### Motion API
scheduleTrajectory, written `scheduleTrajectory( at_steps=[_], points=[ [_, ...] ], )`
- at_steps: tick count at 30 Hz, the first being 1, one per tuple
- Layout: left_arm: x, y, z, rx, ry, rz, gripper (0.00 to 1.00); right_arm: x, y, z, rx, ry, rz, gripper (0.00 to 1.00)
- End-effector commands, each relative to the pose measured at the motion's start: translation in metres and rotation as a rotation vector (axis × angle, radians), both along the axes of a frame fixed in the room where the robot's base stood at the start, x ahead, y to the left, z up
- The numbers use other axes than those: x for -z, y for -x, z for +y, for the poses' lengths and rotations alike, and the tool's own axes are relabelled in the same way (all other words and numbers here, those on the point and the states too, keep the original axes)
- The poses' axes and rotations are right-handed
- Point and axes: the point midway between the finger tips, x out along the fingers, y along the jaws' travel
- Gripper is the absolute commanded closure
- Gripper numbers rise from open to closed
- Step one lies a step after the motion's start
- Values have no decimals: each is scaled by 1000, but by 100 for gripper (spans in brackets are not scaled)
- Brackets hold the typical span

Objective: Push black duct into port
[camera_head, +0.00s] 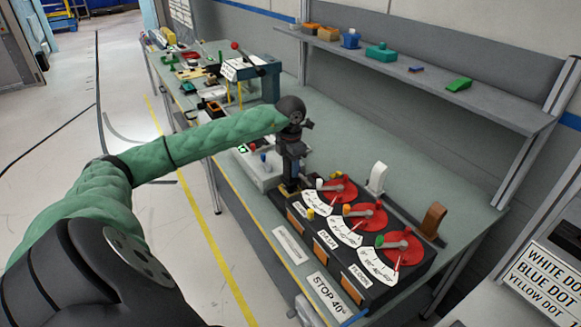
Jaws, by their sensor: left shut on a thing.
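The dashboard module (383,283) is a black box with three red dials, levers and white scale plates at the bench's front edge. My left gripper (290,176) points down at the module's far left end. It is shut on a small dark piece (289,188), which seems to be the black duct; its shape is mostly hidden by the fingers. I cannot make out the port, or whether the piece touches the module. My right gripper is not in view.
A grey-white box (262,172) stands just left of the left gripper. A white upright tab (377,177) and a brown one (433,220) stand behind the dials. A shelf (430,82) with small coloured blocks runs along the back.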

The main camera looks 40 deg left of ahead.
Motion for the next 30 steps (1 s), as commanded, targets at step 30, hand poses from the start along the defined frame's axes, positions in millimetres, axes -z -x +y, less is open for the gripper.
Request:
scheduleTrajectory(
  at_steps=[30],
  points=[
    [1,0,1,0,-1,1,87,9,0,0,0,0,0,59]
  ],
)
